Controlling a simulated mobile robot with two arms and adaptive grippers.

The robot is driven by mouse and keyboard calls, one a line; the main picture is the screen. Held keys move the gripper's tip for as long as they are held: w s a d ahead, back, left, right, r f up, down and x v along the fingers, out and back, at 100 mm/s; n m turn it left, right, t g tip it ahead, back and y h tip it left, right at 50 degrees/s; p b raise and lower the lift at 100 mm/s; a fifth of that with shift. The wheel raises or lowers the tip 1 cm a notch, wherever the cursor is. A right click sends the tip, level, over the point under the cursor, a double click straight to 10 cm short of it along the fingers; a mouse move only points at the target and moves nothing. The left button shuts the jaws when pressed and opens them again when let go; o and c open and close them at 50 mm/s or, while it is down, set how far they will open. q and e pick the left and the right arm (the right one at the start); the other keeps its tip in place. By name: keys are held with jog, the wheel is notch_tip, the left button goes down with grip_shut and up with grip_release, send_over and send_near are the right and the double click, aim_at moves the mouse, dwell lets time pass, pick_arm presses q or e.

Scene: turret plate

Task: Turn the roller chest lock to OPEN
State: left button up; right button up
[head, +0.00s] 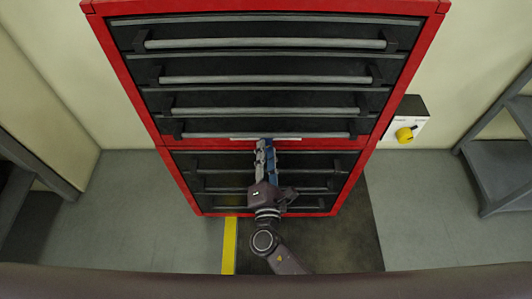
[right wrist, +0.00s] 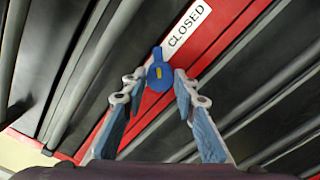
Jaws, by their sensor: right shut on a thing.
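The red roller chest (head: 200,144) with dark drawers stands straight ahead in the head view. Its lock is a blue knob (right wrist: 157,78) with a small yellow mark, on the red strip between drawers in the right wrist view. A white label reading CLOSED (right wrist: 187,30) sits beside the knob. My right gripper (right wrist: 160,84) has its fingertips on either side of the knob and is shut on it. In the head view my right gripper (head: 264,145) reaches the red strip and hides the knob. My left gripper is not in view.
A box with a yellow rotary knob (head: 404,134) is on the wall right of the chest. Grey shelving (head: 500,150) stands at the right edge. A yellow floor stripe (head: 229,245) runs toward the chest. Long drawer handles (head: 265,79) stick out above the gripper.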

jog(key=shift+r+n, duration=0.15)
jog(key=shift+n, duration=0.25)
jog(key=shift+w+a+r+n+p, duration=0.1)
jog(key=shift+n+p, duration=2.8)
jog(key=shift+n, duration=5.5)
jog(key=o, duration=1.2)
jog(key=shift+c, duration=0.2)
